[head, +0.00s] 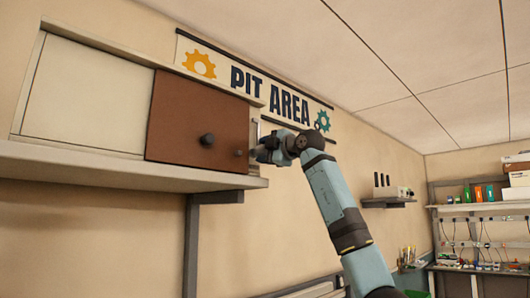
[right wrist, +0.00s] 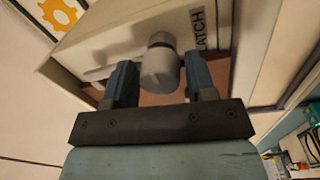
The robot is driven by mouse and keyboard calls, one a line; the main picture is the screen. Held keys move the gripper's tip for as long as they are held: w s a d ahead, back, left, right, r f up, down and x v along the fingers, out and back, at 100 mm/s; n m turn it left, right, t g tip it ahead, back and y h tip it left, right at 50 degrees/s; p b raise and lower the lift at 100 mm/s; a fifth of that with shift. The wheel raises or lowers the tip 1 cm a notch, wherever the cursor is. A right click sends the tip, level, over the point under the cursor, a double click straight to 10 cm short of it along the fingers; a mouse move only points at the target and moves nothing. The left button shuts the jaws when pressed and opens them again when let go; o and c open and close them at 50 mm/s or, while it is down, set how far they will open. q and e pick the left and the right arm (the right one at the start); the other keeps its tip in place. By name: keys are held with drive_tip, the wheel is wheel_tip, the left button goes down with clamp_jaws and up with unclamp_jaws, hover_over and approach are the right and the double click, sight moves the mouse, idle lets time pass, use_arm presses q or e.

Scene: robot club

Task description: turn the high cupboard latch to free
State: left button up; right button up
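The high cupboard (head: 85,100) hangs on the wall, with a brown sliding door (head: 178,115) at its right end bearing a round dark knob (head: 206,140). In the right wrist view a grey latch knob (right wrist: 160,68) stands out from the cupboard, beside a panel lettered "LATCH" (right wrist: 198,30). My right gripper (head: 262,152) is at the cupboard's right end and largely hides the latch in the head view. In the right wrist view its two fingers (right wrist: 161,83) stand on either side of the grey knob, with narrow gaps showing. My left gripper is not in view.
A shelf ledge (head: 110,168) runs beneath the cupboard. A "PIT AREA" banner (head: 270,90) is on the wall above and right. A small wall shelf (head: 388,202) and a stocked rack (head: 480,207) stand further right. The air below the ledge is clear.

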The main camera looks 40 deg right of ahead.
drive_tip(key=shift+o, duration=0.8)
drive_tip(key=shift+s+f, duration=0.1)
drive_tip(key=shift+s, duration=0.15)
drive_tip(key=s+d+b, duration=0.1)
drive_tip(key=s+b, duration=0.2)
drive_tip(key=s, duration=1)
drive_tip(key=shift+s+f, duration=0.15)
drive_tip(key=shift+f, duration=0.25)
